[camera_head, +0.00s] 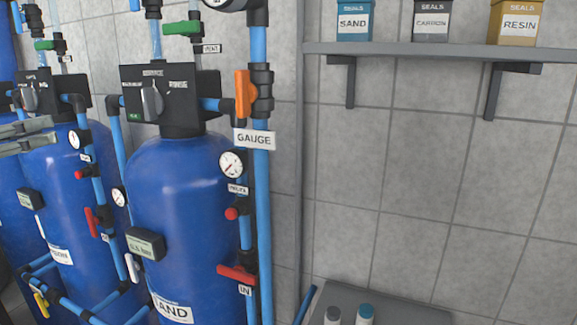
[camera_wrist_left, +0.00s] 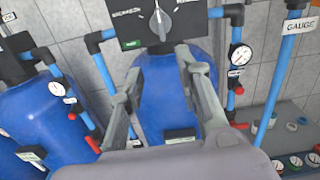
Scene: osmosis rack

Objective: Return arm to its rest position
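My left gripper (camera_head: 52,130) enters the head view at the left edge, its grey fingers in front of the left blue tank (camera_head: 60,195), below that tank's valve head (camera_head: 50,97). In the left wrist view my left gripper (camera_wrist_left: 158,76) has its two fingers spread apart with nothing between them. Behind them are a blue tank (camera_wrist_left: 165,95) and a black valve head with a grey knob (camera_wrist_left: 160,20). The fingers appear clear of the tank. My right gripper is in neither view.
The middle tank (camera_head: 180,190) has a gauge (camera_head: 231,163), an orange-handled valve (camera_head: 242,95) and red-handled valve (camera_head: 237,273) on blue pipes. A wall shelf (camera_head: 430,50) holds three boxes. A low grey bench (camera_head: 390,305) with bottles stands at bottom right. The tiled wall between them is clear.

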